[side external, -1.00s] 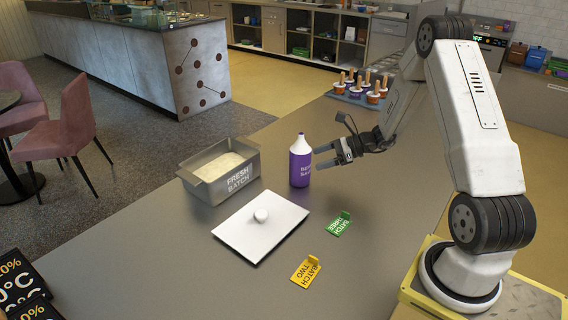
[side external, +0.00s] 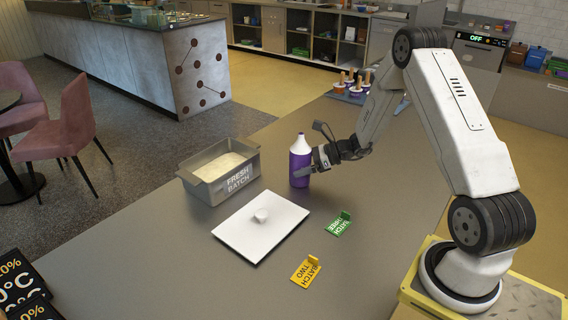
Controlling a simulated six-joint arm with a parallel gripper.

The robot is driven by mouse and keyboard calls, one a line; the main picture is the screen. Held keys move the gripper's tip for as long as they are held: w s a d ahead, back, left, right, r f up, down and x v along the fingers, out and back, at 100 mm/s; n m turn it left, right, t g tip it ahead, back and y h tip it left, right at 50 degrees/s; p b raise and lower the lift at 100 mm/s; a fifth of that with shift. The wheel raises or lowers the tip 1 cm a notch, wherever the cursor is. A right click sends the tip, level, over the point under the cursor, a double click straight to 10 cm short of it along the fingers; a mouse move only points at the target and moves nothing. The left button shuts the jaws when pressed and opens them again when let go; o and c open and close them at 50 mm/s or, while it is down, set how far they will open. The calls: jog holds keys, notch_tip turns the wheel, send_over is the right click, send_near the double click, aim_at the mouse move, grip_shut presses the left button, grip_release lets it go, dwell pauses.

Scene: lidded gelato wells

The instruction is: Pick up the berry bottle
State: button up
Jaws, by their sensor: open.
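The berry bottle (side external: 299,148) stands upright on the grey counter, with a white top and a purple lower body. My gripper (side external: 308,164) is at the bottle's right side, with its fingers open around the bottle's middle. The near finger crosses in front of the purple label and hides most of its text. The far finger is hard to make out behind the bottle. I cannot tell whether either finger touches the bottle.
A metal tub marked Fresh Batch (side external: 232,186) stands left of the bottle. A white lid with a knob (side external: 250,238) lies in front. Green (side external: 338,224) and yellow (side external: 306,270) batch tags sit nearer. Several cups with sticks (side external: 352,86) stand behind my arm.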

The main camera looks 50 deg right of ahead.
dwell(0.4)
jog(key=c, duration=1)
jog(key=shift+o, duration=0.2)
jog(key=shift+r, duration=0.1)
jog(key=shift+r, duration=0.8)
jog(key=s+a+r, duration=0.4)
jog(key=s+r, duration=0.7)
jog(key=s, duration=0.2)
jog(key=shift+s, duration=0.2)
jog(key=shift+r, duration=0.1)
